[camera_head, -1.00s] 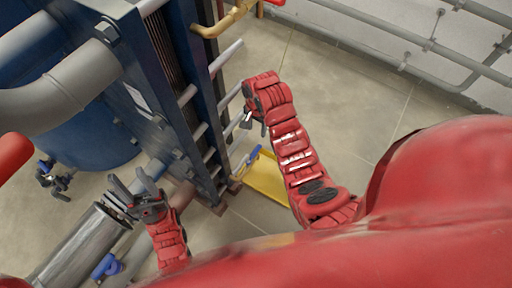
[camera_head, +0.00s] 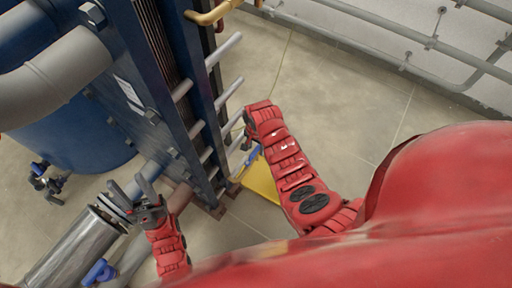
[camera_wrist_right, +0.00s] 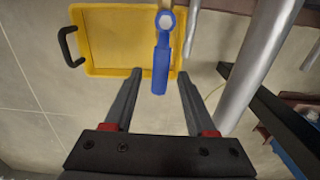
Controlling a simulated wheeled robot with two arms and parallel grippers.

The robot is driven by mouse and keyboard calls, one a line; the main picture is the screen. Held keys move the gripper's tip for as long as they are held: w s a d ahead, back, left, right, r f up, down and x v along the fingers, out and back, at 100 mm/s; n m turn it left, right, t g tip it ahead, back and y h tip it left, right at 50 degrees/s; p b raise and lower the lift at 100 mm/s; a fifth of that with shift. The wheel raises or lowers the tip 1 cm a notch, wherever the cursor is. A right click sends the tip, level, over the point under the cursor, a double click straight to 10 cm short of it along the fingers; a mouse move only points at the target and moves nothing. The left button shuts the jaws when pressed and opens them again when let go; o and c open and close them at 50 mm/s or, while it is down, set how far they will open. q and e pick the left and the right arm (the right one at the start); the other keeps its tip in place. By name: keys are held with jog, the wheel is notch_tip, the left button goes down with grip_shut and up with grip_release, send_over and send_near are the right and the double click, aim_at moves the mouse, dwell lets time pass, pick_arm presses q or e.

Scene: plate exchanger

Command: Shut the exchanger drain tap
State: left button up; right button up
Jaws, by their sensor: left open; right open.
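The drain tap's blue lever (camera_wrist_right: 161,70) shows in the right wrist view, hanging down from a round metal end above the yellow tray. It also shows in the head view as a small blue bar (camera_head: 254,152) beside the exchanger foot. My right gripper (camera_wrist_right: 160,74) is open, with the lever between its two fingers in the picture and a gap on each side; I cannot tell the depth between them. In the head view the right fingers are mostly hidden by the wrist. My left gripper (camera_head: 127,183) is open and empty near the steel-clad pipe, left of the exchanger.
The yellow tray (camera_head: 262,182) lies on the floor under the tap; its black handle (camera_wrist_right: 68,46) is at its left. The blue plate exchanger (camera_head: 130,95) and its metal tie rods (camera_head: 232,90) stand left of my right arm. Open floor (camera_head: 330,90) lies to the right.

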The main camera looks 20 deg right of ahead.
jog(key=shift+c, duration=0.3)
grip_shut()
dwell(1.1)
